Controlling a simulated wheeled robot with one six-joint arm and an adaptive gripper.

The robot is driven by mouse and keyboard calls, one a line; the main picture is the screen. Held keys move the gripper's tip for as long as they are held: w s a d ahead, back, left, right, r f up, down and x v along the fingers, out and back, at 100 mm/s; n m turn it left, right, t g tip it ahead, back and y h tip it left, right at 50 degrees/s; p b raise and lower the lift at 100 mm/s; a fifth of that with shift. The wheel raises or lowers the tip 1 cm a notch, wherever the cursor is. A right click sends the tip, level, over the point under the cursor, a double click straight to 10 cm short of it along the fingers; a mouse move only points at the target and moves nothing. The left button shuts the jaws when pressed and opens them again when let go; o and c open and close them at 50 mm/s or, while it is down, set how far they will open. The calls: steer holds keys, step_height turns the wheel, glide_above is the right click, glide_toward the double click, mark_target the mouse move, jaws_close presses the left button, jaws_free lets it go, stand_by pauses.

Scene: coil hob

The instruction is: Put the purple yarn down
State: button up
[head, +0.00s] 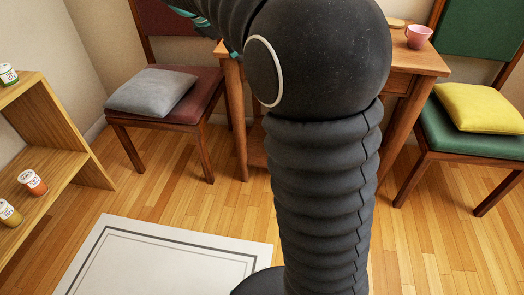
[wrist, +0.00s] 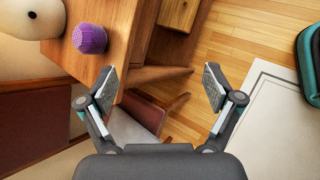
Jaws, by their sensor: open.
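The purple yarn (wrist: 90,38) shows in the wrist view as a small ribbed purple ball or spool. It rests on the wooden table top (wrist: 117,35), at the upper left of that view. My gripper (wrist: 159,85) is open, with its two fingers wide apart and nothing between them. The yarn is beyond and to the left of the left finger, apart from it.
A pink cup (head: 418,36) stands on the table. A chair with a grey cushion (head: 150,92) is left of it, one with a yellow cushion (head: 480,107) right. A wooden shelf (head: 62,130) holds jars. A pale rug (head: 165,262) lies on the floor. A cream rounded object (wrist: 30,20) is near the yarn.

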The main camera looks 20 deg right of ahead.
steer(key=s+a+f+m+y, duration=0.2)
steer(key=s+a+f+m, duration=0.1)
steer(key=s, duration=0.7)
steer(key=s+a+f+m+t+y, duration=0.1)
steer(key=s+a+f+m+y, duration=0.2)
steer(key=s, duration=0.7)
steer(key=s+a+f+m+t+y, duration=0.1)
steer(key=s+a+f+m+y, duration=0.2)
steer(key=s+f+m, duration=0.4)
steer(key=s, duration=0.4)
steer(key=shift+a+m, duration=0.25)
steer(key=shift+m, duration=0.15)
steer(key=shift+s+r, duration=0.3)
steer(key=shift+s, duration=0.2)
